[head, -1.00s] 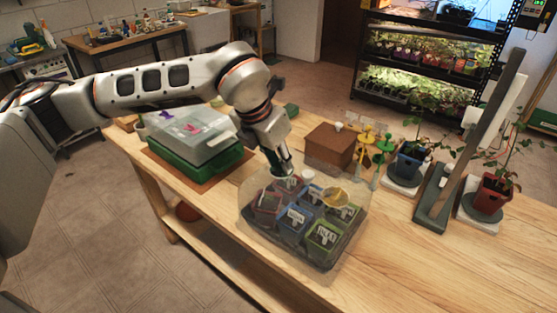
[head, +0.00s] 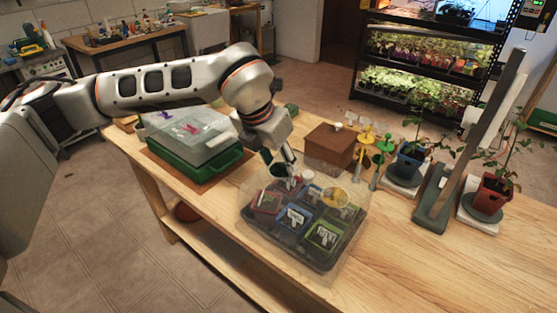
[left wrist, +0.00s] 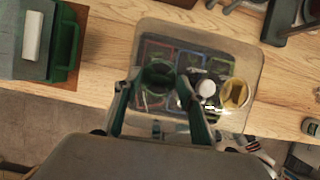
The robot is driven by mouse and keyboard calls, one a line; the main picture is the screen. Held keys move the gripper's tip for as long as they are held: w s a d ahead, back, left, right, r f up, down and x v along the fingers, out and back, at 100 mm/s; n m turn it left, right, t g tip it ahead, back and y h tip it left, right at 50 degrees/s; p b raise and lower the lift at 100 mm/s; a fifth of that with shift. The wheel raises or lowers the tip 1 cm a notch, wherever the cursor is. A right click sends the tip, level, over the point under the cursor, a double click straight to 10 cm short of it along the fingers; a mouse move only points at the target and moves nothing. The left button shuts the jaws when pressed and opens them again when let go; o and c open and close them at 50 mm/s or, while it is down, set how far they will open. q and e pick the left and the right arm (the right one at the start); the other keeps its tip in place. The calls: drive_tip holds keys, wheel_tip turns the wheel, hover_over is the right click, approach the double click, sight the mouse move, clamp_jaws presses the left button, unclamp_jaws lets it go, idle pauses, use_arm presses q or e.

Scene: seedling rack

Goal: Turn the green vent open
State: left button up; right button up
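The green vent (left wrist: 158,77) is a round, dark green disc on top of a clear dome (left wrist: 250,62). In the head view the dome (head: 252,215) covers several seedling pots, and the green vent (head: 279,171) is partly hidden by my left gripper (head: 280,163). A white knob (left wrist: 206,88) and a yellow vent (left wrist: 235,93) lie to its right on the dome. In the left wrist view my left gripper (left wrist: 158,80) is open, its fingers on either side of the green vent. I cannot tell whether they touch it. My right gripper is not in view.
A green tray with a clear lid (head: 205,165) stands left of the dome. A brown box (head: 328,148), yellow and green stakes (head: 382,150), an upright stand (head: 432,205) and potted plants (head: 492,195) stand behind and right. The table's front right (head: 420,275) is clear.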

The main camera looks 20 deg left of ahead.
use_arm(q)
drive_tip(key=shift+r, duration=0.15)
drive_tip(key=v, duration=1.1)
drive_tip(key=shift+s+r, duration=0.25)
drive_tip(key=shift+r, duration=0.1)
